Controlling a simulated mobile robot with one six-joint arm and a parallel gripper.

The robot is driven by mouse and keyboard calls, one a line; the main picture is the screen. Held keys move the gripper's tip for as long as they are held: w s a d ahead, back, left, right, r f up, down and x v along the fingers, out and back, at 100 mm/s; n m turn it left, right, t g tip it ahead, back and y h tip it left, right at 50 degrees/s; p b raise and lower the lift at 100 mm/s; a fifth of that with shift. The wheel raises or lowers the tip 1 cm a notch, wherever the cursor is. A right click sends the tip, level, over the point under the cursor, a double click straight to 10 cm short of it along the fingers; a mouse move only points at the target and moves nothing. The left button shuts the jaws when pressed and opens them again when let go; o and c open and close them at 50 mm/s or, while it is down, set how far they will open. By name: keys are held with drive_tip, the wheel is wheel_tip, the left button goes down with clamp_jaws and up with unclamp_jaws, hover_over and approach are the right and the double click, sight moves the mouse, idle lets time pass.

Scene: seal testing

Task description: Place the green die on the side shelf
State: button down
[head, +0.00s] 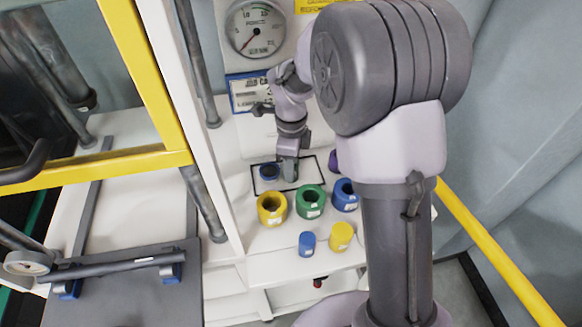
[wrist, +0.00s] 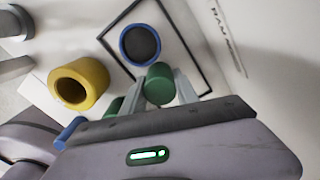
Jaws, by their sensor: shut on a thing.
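The green die is a short green cylinder (wrist: 158,84) between the fingers of my gripper (wrist: 161,92). The fingers are shut on it. In the head view my gripper (head: 288,158) points down over the black-outlined rectangle on the white bench, and the green die (head: 290,173) shows small at its tip. Whether the die touches the bench surface I cannot tell. A blue ring with a dark centre (head: 269,172) lies in the outline, just left of the die. I cannot tell for sure which surface is the side shelf.
A yellow ring (head: 272,216), a green ring (head: 310,210) and a blue ring (head: 346,203) stand in front of the outline. A blue cylinder (head: 307,243) and a yellow cylinder (head: 341,236) stand nearer the front edge. A pressure gauge (head: 254,29) is behind; a white upright (head: 205,130) stands left.

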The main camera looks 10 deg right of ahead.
drive_tip(key=shift+s, duration=0.15)
drive_tip(key=c, duration=0.9)
unclamp_jaws()
wheel_tip(320, 180, up, 8)
drive_tip(key=p, duration=0.3)
drive_tip(key=s+r+n+t+y, duration=0.1)
drive_tip(key=s+r+n+t, duration=0.3)
drive_tip(key=s+r+n, duration=0.85)
drive_tip(key=s+n, duration=0.2)
drive_tip(key=s, duration=0.1)
drive_tip(key=s+n+t, duration=0.1)
drive_tip(key=s, duration=0.3)
drive_tip(key=s+n+y, duration=0.1)
drive_tip(key=s+n, duration=0.1)
drive_tip(key=s, duration=0.1)
drive_tip(key=shift+s+a+r+n+t, duration=0.2)
drive_tip(key=shift+a+r+n+t, duration=0.05)
drive_tip(key=shift+a+n+t, duration=0.15)
